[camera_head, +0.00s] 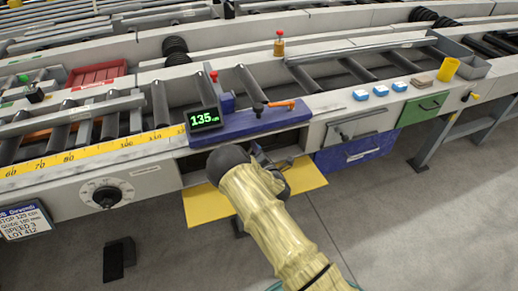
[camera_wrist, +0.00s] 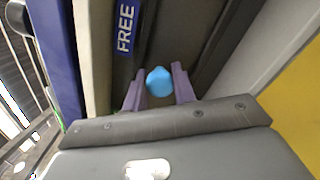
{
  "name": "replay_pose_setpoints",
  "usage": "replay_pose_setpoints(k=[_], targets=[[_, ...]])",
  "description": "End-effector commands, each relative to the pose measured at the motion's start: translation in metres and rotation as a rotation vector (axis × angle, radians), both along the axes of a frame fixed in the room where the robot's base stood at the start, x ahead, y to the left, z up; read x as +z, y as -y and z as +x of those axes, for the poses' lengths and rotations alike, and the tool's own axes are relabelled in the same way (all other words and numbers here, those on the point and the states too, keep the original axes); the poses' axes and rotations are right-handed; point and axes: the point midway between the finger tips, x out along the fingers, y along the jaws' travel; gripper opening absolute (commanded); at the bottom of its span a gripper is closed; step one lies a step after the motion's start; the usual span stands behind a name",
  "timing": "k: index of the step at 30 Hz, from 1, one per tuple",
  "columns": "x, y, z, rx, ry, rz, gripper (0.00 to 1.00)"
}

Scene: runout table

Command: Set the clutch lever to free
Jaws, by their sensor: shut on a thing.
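The clutch lever's blue rounded knob (camera_wrist: 159,82) shows in the wrist view between the two purple fingers of my gripper (camera_wrist: 160,88), which is shut on it. A blue label reading FREE (camera_wrist: 125,28) is on the panel above and to the left of the knob. The lever's shaft cannot be made out. In the head view my gripper (camera_head: 262,154) is at the table's front, below the blue carriage, and my arm hides most of the lever area.
The blue carriage (camera_head: 250,121) carries a display (camera_head: 206,118) reading 135 and an orange handle. A yellow plate (camera_head: 305,177) lies low beneath my gripper. A dial (camera_head: 105,195) is on the front panel at left. Drawers (camera_head: 355,131) are at right.

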Motion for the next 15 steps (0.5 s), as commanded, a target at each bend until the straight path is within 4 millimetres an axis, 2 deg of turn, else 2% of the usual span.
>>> replay_pose_setpoints(k=[5,6,9,15], targets=[[-0.0015,0.0017,-0.0002,-0.003,-0.004,-0.001,0.00],[-0.0015,0.0018,-0.0001,-0.004,-0.004,0.000,0.28],[-0.0014,0.0021,0.0000,-0.004,-0.004,0.000,0.46],[-0.0009,0.0019,0.0000,-0.004,-0.002,-0.001,0.46]])
